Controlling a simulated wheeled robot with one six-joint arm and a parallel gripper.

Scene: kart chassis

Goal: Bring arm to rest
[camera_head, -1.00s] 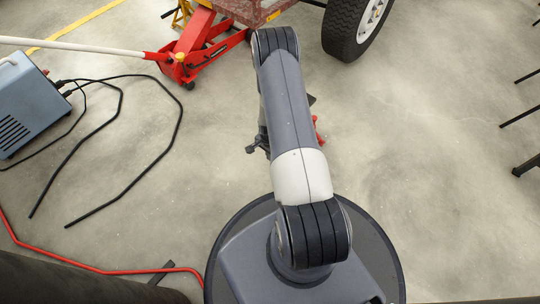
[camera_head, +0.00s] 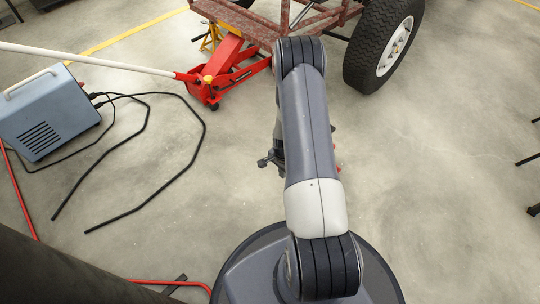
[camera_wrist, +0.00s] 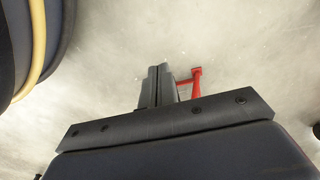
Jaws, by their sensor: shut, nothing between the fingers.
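My gripper shows in the wrist view (camera_wrist: 159,84) with its two dark fingers pressed together and nothing between them. It points at the bare concrete floor. In the head view my grey arm rises from my base and folds over, and it hides most of the gripper.
A red tool-like item (camera_wrist: 194,82) shows just right of the fingers, apparently beyond them. A red floor jack (camera_head: 222,75), a kart chassis (camera_head: 270,22) with a black wheel (camera_head: 378,45), and a blue-grey welder box (camera_head: 45,115) with black cables stand around.

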